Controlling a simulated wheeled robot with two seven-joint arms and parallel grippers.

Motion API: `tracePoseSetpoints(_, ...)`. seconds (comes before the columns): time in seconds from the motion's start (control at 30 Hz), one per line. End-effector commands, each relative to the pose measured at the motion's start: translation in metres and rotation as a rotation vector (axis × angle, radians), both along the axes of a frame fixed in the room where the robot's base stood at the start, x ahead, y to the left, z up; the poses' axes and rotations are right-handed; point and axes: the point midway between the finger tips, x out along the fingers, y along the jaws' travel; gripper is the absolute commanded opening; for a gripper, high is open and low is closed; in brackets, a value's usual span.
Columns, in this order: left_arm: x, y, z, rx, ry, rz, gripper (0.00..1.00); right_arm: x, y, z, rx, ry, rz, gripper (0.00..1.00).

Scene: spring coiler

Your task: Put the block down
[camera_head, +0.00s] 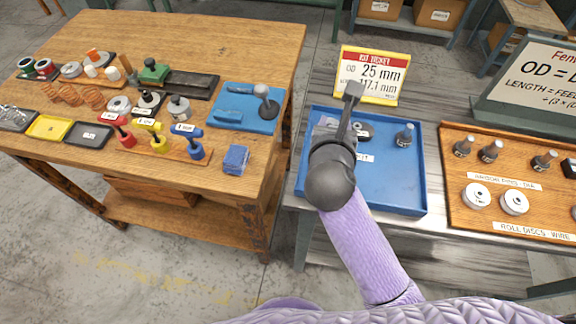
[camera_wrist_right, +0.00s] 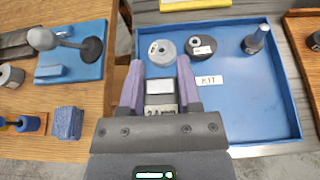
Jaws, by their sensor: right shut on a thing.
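My right gripper (camera_wrist_right: 159,78) is shut on a small grey metal block (camera_wrist_right: 160,93) with a dark label ending in "mm". The block sits between the two purple fingers in the right wrist view, over the left part of the blue kit tray (camera_wrist_right: 280,128). I cannot tell whether it touches the tray. In the head view my right arm covers the block and the fingers above the left side of the tray (camera_head: 415,195). My left gripper is not in view.
The tray holds a light disc (camera_wrist_right: 160,52), a dark-topped disc (camera_wrist_right: 201,46) and a dark mandrel (camera_head: 404,136). Its front right part is clear. A ticket sign (camera_head: 372,75) stands behind. A wooden rack (camera_head: 450,205) is on the right; a blue cube (camera_head: 236,160) lies on the left table.

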Motion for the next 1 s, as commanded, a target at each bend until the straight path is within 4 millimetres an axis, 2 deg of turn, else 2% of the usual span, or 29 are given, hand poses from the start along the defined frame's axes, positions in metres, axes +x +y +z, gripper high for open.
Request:
tracePoseSetpoints(0.03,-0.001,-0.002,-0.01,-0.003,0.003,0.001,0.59,0.0,0.0,-0.015,0.001,0.005,0.0,0.0)
tracePoseSetpoints(0.13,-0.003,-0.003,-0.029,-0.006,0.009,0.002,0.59,0.0,0.0,-0.046,0.001,0.007,0.0,0.0)
tracePoseSetpoints(0.33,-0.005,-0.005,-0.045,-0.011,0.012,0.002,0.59,0.0,0.0,-0.074,0.001,0.004,0.001,0.0)
tracePoseSetpoints(0.47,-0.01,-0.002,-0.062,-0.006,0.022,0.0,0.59,-0.001,0.0,-0.101,0.001,0.006,0.0,0.0)
tracePoseSetpoints(0.73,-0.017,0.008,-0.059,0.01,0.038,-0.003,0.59,0.0,0.0,-0.099,0.0,0.002,0.001,0.0)
tracePoseSetpoints(1.0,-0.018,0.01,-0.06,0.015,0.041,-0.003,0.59,0.0,0.0,-0.107,-0.001,0.002,0.001,0.0)
